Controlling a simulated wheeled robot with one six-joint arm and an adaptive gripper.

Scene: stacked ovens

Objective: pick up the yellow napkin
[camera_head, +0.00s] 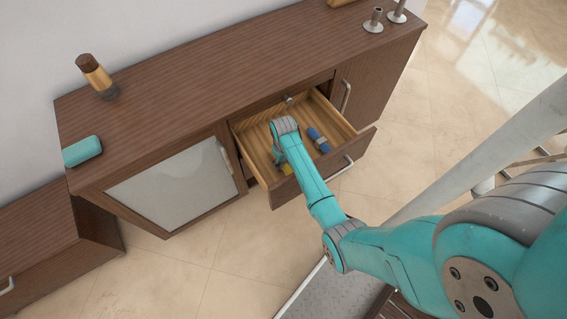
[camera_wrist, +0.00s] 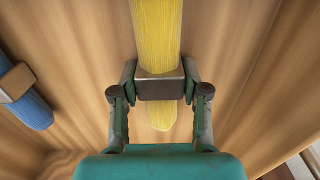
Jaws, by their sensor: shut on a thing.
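The yellow napkin is a rolled cloth with a grey metal ring around it. It shows in the wrist view (camera_wrist: 155,35), running from the top edge down between my fingers. In the head view only a small yellow bit of it (camera_head: 286,169) shows beside my arm, inside the open drawer (camera_head: 351,131). My gripper (camera_wrist: 159,85) has one finger on each side of the napkin at the ring and is shut on it. The gripper's fingers are hidden by my arm in the head view. I cannot tell whether the napkin touches the drawer floor.
A blue rolled napkin (camera_head: 318,139) with a ring lies in the drawer to the right, and at the left in the wrist view (camera_wrist: 27,105). The drawer's wooden walls surround my gripper.

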